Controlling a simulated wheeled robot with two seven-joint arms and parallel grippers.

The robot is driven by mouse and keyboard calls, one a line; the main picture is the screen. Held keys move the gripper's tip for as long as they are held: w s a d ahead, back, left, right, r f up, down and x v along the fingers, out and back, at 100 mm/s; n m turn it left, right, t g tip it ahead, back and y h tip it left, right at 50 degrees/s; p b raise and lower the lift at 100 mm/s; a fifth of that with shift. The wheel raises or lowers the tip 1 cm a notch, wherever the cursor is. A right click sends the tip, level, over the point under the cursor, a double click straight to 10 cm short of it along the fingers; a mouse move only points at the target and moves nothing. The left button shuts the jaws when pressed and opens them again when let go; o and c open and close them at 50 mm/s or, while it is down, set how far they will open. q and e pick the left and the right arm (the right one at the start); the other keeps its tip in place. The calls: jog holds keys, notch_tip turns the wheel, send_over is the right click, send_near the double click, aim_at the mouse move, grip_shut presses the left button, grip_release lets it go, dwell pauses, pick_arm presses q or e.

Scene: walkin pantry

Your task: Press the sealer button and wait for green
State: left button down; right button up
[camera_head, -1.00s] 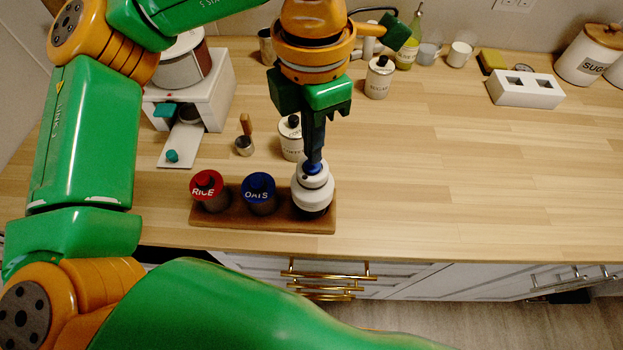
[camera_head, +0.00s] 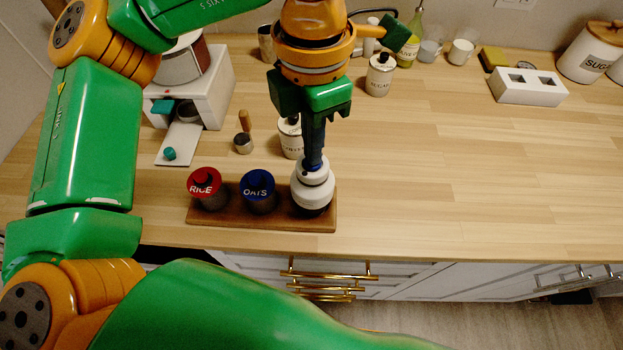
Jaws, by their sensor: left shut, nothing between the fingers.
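The white sealer (camera_head: 312,192) sits upright at the right end of the wooden tray (camera_head: 272,224), over what appears to be the third jar, which it mostly hides. My left gripper (camera_head: 314,164) points down, shut and empty, with its fingertips at the top of the sealer. A bit of blue, apparently the button (camera_head: 313,171), shows under the fingertips; I cannot tell how far it is pressed. I see no green light on the sealer. The red-lidded RICE jar (camera_head: 205,188) and blue-lidded OATS jar (camera_head: 257,190) stand to its left. My right gripper is not in view.
A white canister (camera_head: 290,140) stands just behind the gripper, with a small metal scoop (camera_head: 243,144) beside it. A white machine (camera_head: 205,90) is at the back left. The right counter is clear.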

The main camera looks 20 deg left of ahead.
pick_arm(q)
jog(key=shift+f, duration=0.35)
dwell(0.4)
notch_tip(320, 180, up, 4)
jog(key=shift+f+p, duration=0.25)
jog(key=shift+p, duration=1)
jog(key=shift+f, duration=0.1)
